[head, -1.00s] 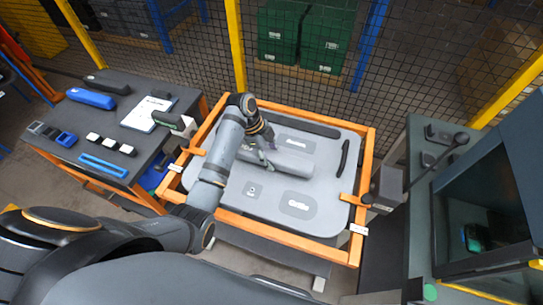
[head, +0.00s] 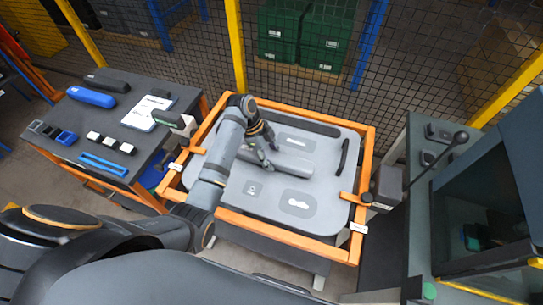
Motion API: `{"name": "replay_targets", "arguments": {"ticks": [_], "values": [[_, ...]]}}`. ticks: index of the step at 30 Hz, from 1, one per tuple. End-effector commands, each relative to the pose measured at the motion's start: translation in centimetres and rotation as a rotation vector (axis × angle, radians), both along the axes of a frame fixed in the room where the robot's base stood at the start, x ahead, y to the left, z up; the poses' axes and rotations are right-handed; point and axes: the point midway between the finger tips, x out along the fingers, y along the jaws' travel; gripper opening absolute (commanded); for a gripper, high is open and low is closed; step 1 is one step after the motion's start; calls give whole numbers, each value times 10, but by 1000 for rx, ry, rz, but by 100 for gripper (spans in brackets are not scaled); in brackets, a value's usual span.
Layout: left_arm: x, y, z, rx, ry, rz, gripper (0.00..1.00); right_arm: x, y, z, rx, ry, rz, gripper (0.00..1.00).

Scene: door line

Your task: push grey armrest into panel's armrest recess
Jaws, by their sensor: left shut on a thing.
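The light grey door panel (head: 230,198) lies in an orange frame in the middle of the head view. The grey armrest (head: 295,168) is a long bar lying across the panel, left to right. My left gripper (head: 267,163) comes down from above and is shut on the armrest, left of its middle. The gripper and wrist hide part of the armrest. The recess under it is hidden, and I cannot tell how deep the armrest sits. My right gripper is not in view.
An orange frame (head: 290,236) with clamps surrounds the panel. A dark table (head: 120,165) with blue, black and white parts stands at the left. A bench with a dark screen (head: 490,210) stands at the right. A mesh fence (head: 400,80) closes off the back.

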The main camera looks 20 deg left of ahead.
Motion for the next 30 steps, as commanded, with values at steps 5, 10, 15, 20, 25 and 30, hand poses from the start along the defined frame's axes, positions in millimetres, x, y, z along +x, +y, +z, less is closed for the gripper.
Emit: {"name": "replay_targets", "arguments": {"ticks": [5, 10, 15, 20, 25, 30], "values": [[0, 0, 1, -1, -1, -1, 12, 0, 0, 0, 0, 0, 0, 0], [0, 0, 0, -1, -1, -1, 12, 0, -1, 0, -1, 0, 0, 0], [0, 0, -2, -1, -1, -1, 12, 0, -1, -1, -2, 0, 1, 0], [0, 0, -4, -1, -1, -1, 12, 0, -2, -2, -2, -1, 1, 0], [0, 0, -8, 0, 1, 0, 12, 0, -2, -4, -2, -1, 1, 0], [0, 0, -11, 0, 1, 0, 12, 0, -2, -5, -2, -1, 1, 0]]}}
